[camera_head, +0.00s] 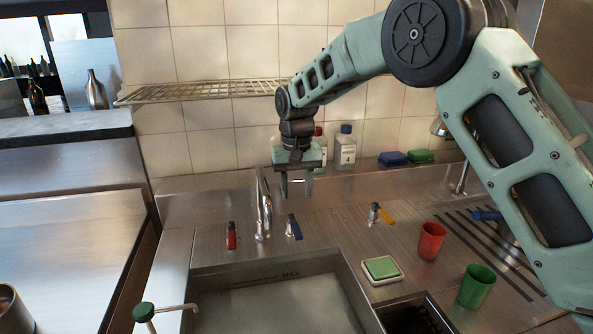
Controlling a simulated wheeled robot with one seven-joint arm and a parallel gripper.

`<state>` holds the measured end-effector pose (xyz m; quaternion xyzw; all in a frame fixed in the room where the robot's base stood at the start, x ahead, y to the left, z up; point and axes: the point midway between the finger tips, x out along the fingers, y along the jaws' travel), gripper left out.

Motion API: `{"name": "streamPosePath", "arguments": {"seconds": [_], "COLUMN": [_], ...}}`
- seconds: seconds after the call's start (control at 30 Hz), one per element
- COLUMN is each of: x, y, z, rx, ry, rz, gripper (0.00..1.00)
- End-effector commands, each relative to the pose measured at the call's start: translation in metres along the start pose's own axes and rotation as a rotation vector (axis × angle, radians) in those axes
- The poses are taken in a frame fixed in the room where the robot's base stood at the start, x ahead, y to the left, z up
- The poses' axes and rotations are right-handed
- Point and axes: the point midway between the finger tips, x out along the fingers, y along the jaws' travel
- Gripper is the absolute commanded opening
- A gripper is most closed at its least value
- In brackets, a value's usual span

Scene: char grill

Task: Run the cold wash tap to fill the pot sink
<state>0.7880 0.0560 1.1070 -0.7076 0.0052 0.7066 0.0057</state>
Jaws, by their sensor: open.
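The pot sink (352,292) is the large steel basin at the bottom middle, with a MAX mark on its far wall. I cannot tell whether water lies in it. A tall metal spout (265,212) stands behind it. A blue-handled tap (294,228), the cold one by its colour, is just right of the spout, and a red-handled tap (231,236) is to its left. My gripper (297,194) points down, open and empty, above and slightly behind the blue handle in the picture, apart from it. No stream shows at the spout.
A tap with a yellow handle (381,214) stands farther right. A green sponge on a dish (382,268), a red cup (431,241) and a green cup (476,286) are right of the sink. A wire shelf (200,92) hangs behind; bottles (345,148) stand at the wall.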

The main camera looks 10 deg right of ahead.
Motion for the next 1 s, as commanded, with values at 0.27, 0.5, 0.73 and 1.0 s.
{"name": "streamPosePath", "arguments": {"seconds": [0.27, 0.5, 0.73, 1.0], "x": [-0.049, -0.062, -0.063, -0.058], "y": [0.000, 0.000, 0.000, 0.031], "z": [-0.001, 0.000, 0.000, 0.019], "rx": [0.000, 0.001, 0.001, 0.007], "ry": [0.002, -0.001, -0.001, 0.024], "rz": [-0.001, -0.001, -0.001, -0.009], "gripper": [0.42, 0.42, 0.42, 0.42]}}
